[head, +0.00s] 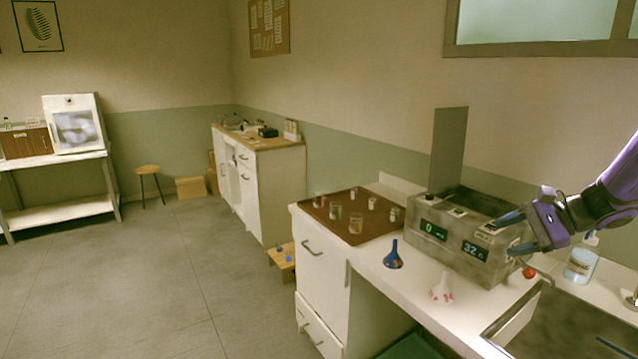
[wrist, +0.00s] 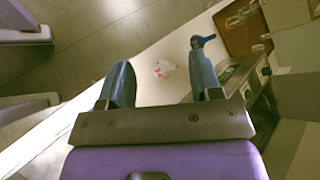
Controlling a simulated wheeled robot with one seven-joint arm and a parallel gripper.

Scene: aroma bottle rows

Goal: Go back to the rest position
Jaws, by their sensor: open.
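My gripper (head: 508,232) is open and empty. In the head view it hangs at the right, in front of and above the right end of the grey machine (head: 455,252) with the lit displays. My purple arm reaches in from the right edge. In the wrist view the two blue fingers of my gripper (wrist: 160,85) stand apart with nothing between them but the counter below. A blue funnel (head: 393,255) stands on the counter left of the machine, and a small white and pink item (head: 441,290) stands in front of it.
A brown tray (head: 335,228) with several small bottles lies at the counter's far end. A soap bottle (head: 580,262) and a red ball (head: 528,272) are near my gripper. A sink (head: 560,325) is at the front right. The floor at left is open.

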